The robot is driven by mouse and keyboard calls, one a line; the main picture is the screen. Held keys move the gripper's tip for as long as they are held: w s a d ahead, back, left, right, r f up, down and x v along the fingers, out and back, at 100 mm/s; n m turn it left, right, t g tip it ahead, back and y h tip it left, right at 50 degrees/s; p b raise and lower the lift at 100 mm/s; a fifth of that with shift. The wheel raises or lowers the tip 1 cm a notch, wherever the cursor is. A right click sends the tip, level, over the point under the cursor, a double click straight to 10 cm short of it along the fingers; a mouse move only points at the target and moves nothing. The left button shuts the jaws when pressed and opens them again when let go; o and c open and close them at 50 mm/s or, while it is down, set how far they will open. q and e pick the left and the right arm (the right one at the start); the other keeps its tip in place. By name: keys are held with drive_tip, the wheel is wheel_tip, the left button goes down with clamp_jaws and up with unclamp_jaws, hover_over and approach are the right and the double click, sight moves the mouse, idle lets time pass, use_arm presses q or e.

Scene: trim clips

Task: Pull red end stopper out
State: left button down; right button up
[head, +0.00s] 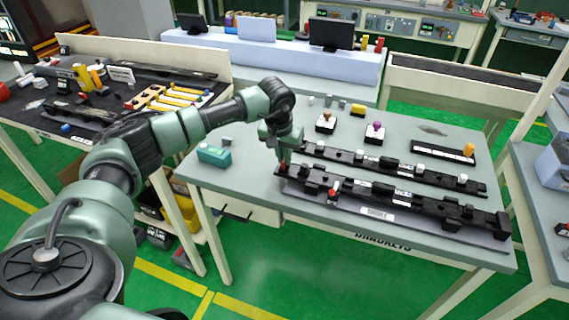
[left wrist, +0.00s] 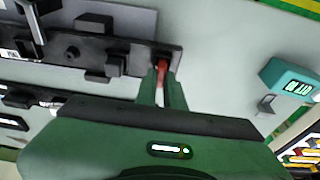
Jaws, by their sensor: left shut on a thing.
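The red end stopper (head: 283,168) is at the left end of a long black bracket (head: 425,203) on the grey table. My left gripper (head: 282,160) points down at that end. In the left wrist view the red stopper (left wrist: 162,66) shows between the two fingers of my left gripper (left wrist: 163,82), which are shut on it. The stopper is at the bracket's end; how deep it sits is hidden by the fingers. My right gripper is not in view.
A second black bracket (head: 390,167) lies behind the first. Another red piece (head: 333,191) is on the front bracket. A teal box (head: 213,154) stands at the table's left, also in the left wrist view (left wrist: 291,78). The table's front left is clear.

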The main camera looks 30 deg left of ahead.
use_arm(q)
drive_tip(key=shift+w+r, duration=0.1)
drive_tip(key=shift+r, duration=0.3)
drive_tip(key=shift+r+p, duration=1.9)
drive_tip(key=shift+r, duration=1)
